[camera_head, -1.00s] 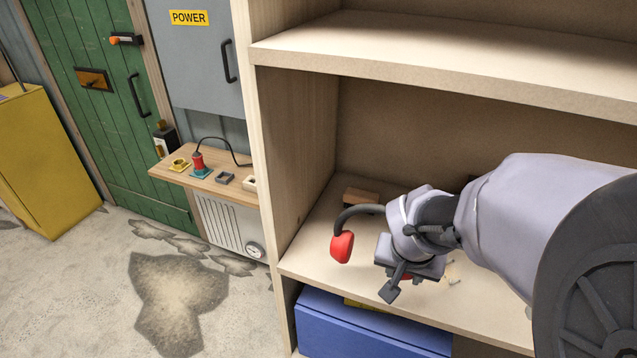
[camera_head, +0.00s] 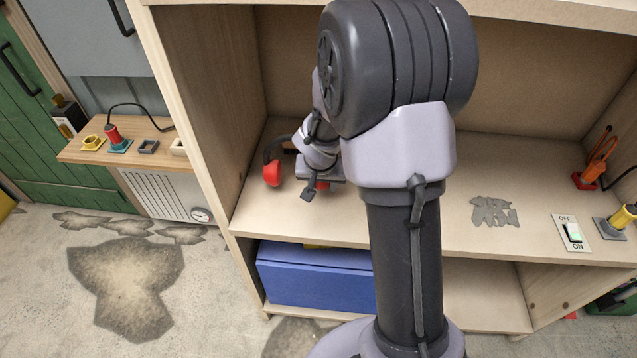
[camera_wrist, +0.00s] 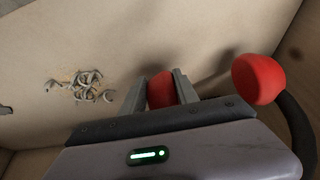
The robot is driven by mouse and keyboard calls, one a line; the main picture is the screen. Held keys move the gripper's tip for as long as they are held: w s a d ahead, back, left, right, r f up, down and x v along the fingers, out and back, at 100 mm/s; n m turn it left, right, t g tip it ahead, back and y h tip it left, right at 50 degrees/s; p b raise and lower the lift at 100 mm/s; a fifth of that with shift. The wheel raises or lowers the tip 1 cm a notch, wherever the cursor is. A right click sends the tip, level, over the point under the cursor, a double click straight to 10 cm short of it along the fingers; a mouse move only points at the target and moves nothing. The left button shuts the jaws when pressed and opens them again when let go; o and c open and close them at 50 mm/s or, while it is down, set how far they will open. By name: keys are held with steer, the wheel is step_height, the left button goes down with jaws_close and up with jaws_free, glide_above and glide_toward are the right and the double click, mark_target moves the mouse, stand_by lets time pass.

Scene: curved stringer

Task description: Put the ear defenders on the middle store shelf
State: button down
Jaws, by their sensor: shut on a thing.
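The ear defenders (camera_head: 272,174) have red cups and a dark curved band. They are over the left part of the middle store shelf (camera_head: 290,224), inside the unit. My gripper (camera_head: 312,192) is shut on one red cup, seen between the fingers in the wrist view (camera_wrist: 160,90). The other cup hangs free to the right in the wrist view, with its band (camera_wrist: 299,130) at the right edge. I cannot tell whether the cups touch the board. My arm hides the middle of the shelf.
A blue box (camera_head: 315,277) stands below the shelf. On the shelf's right are a grey patch (camera_head: 495,212), an off/on switch (camera_head: 572,233), an orange-handled tool (camera_head: 597,160) and a yellow-topped item (camera_head: 618,220). The unit's left side wall (camera_head: 215,100) is close to the ear defenders.

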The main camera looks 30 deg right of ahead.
steer(key=shift+f+b, duration=0.9)
steer(key=shift+f, duration=0.75)
steer(key=c, duration=0.9)
jaws_free()
steer(key=shift+r, duration=0.1)
steer(key=s+a+p+v, duration=0.1)
steer(key=p+v, duration=0.5)
steer(key=v, duration=1.3)
steer(key=s+a+r+y, duration=0.1)
steer(key=s+a+r, duration=0.2)
steer(key=s+a, duration=0.1)
steer(key=s+a+r+n+t+y, duration=0.1)
steer(key=s+a+r+y, duration=0.1)
steer(key=s, duration=0.5)
steer(key=s+a+r+n+t+y, duration=0.1)
steer(key=s+a+r, duration=0.3)
steer(key=a, duration=0.3)
steer(key=shift+s+a+r, duration=0.1)
steer(key=shift+s+r, duration=0.05)
steer(key=shift+s, duration=0.6)
